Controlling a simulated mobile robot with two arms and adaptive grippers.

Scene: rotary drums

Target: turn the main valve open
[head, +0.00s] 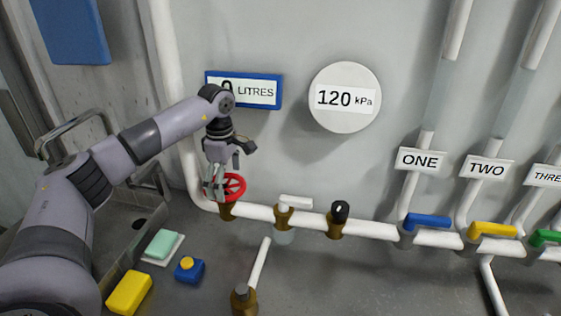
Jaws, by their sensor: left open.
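A red handwheel valve (235,185) sits on a brass body at the left end of the white horizontal pipe (365,228). My left gripper (215,188) points down at the left side of the red wheel, and its fingers cover part of the rim. It is open. I cannot tell whether the fingers touch the wheel. My right gripper is not in view.
Along the pipe are a white lever (296,202), a black knob (340,211), and blue (428,221), yellow (492,229) and green (546,237) handles. A round gauge (345,115) reads 120 kPa. A yellow sponge (129,292) and a blue box (189,274) lie in front.

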